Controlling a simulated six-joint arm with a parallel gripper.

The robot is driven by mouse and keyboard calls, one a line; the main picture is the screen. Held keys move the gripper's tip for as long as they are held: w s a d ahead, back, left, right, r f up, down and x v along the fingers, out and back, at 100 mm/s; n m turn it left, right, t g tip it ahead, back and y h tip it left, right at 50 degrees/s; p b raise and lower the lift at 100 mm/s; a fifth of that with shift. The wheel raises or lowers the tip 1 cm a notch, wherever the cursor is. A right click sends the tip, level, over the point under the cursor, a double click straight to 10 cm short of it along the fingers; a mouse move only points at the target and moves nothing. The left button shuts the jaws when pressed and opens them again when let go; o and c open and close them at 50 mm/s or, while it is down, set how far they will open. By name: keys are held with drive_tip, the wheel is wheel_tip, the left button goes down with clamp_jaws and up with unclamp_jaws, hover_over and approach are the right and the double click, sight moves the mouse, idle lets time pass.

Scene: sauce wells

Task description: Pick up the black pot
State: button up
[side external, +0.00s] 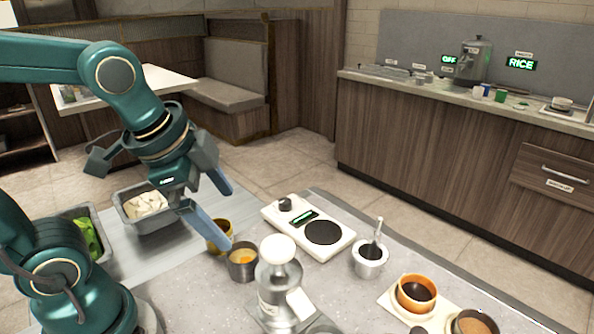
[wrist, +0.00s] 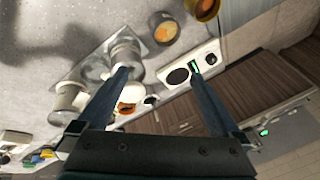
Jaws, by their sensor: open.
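A small dark grey-black pot (side external: 242,270) with orange contents stands upright on the counter, left of the steel dispenser. In the wrist view it shows near the top edge (wrist: 156,34), beyond my fingertips. A yellow pot (side external: 215,243) stands right behind it, and shows at the top of the wrist view (wrist: 207,10). My gripper (side external: 229,216) is open and empty, above and close to these two pots; one finger partly hides the yellow pot. In the wrist view both fingers of my gripper (wrist: 160,76) are spread wide with nothing between them. Another dark bowl (side external: 489,327) is cut off at the lower right.
A hot plate (side external: 286,222) with a black disc lies behind the dispenser (side external: 281,288), a tall obstacle beside the pot. A steel pot with a ladle (side external: 366,269) and an orange bowl (side external: 403,301) stand to the right. A metal tub (side external: 148,222) of white pieces is at left.

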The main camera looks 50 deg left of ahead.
drive_tip(key=w+a+f+m+g, duration=0.2)
drive_tip(key=w+f+m, duration=0.1)
drive_tip(key=w+m, duration=0.1)
drive_tip(key=m+g, duration=0.2)
drive_tip(key=g, duration=0.1)
approach(243, 257)
drive_tip(key=shift+s+d+f+y, duration=0.2)
drive_tip(key=shift+d+f, duration=0.15)
drive_tip(key=shift+d, duration=0.2)
drive_tip(key=shift+s+d+f+y, duration=0.2)
drive_tip(key=shift+d+f, duration=0.15)
drive_tip(key=shift+d, duration=0.25)
drive_tip(key=shift+s+f, duration=0.2)
drive_tip(key=shift+f, duration=0.45)
drive_tip(key=shift+s+a+f, duration=0.1)
drive_tip(key=shift+a+f, duration=0.05)
drive_tip(key=shift+f, duration=1.05)
drive_tip(key=shift+a+f, duration=0.15)
drive_tip(key=shift+f, duration=1.05)
drive_tip(key=shift+c, duration=0.3)
drive_tip(key=c, duration=1.4)
